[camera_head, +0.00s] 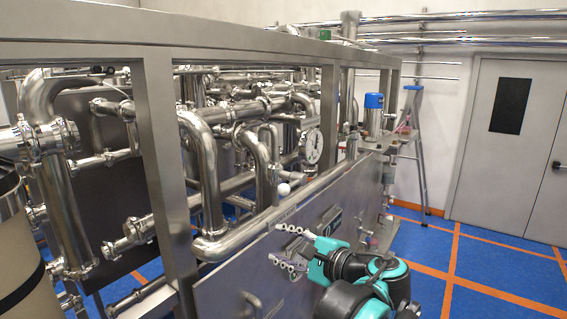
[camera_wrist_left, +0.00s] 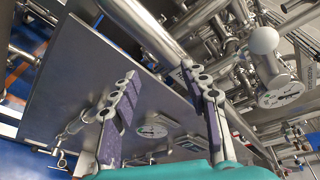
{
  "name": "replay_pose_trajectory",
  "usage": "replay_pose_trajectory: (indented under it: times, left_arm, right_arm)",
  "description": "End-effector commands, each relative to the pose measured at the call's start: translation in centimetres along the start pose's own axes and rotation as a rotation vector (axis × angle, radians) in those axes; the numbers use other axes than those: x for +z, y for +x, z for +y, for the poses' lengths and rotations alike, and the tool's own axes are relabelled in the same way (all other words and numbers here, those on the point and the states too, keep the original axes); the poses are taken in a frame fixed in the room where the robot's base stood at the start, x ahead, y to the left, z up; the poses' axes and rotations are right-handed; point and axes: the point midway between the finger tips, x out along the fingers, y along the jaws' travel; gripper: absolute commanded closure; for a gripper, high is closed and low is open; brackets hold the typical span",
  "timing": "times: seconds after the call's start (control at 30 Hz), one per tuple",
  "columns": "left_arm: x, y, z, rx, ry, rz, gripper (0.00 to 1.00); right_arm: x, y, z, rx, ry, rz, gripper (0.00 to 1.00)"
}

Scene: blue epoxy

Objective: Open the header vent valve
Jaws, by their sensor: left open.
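A white ball knob (camera_head: 283,190) on a short metal stem stands just above the steel panel's top edge, near a bent pipe. In the left wrist view the white knob (camera_wrist_left: 264,40) is at upper right, with a round tag (camera_wrist_left: 281,95) below it; its text is too small to read. I cannot tell for sure that this is the header vent valve. My left gripper (camera_head: 274,243) is open and empty, in front of the panel and below the knob. Its two fingers (camera_wrist_left: 159,69) are spread apart in the wrist view, with the knob to their right, outside the gap. My right gripper is out of view.
The steel panel (camera_head: 233,295) carries a handle (camera_head: 251,303) and dark plates. A steel frame post (camera_head: 164,165) and dense pipes are at left. A gauge (camera_head: 313,146) and blue-topped valve (camera_head: 374,101) are farther back. Open blue floor (camera_head: 490,268) is at right.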

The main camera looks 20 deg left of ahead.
Motion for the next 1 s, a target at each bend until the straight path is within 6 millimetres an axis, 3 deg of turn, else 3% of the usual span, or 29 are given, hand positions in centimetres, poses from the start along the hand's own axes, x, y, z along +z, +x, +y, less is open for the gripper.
replay_pose_trajectory:
  times: [0.03, 0.1, 0.23, 0.37, 0.73, 1.0]
  left_arm:
    - [0.6, -1.7, -3.9, -0.045, 0.023, -0.024, 0.55]
    - [0.9, -3.2, -6.7, -0.096, 0.049, -0.061, 0.55]
    - [1.2, -5.0, -9.7, -0.156, 0.075, -0.105, 0.55]
    - [1.3, -5.1, -10.7, -0.176, 0.084, -0.124, 0.55]
    - [2.0, 0.5, -11.6, -0.175, 0.083, -0.126, 0.55]
    - [2.0, 2.1, -11.8, -0.176, 0.083, -0.123, 0.55]
  right_arm:
    - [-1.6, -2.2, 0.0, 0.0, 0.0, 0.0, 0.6]
    - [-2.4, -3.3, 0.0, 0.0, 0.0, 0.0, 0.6]
    - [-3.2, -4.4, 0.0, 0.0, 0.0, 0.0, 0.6]
    - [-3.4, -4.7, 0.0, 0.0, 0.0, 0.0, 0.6]
    - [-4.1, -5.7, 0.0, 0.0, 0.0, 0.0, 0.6]
    - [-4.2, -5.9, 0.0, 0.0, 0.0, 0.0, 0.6]
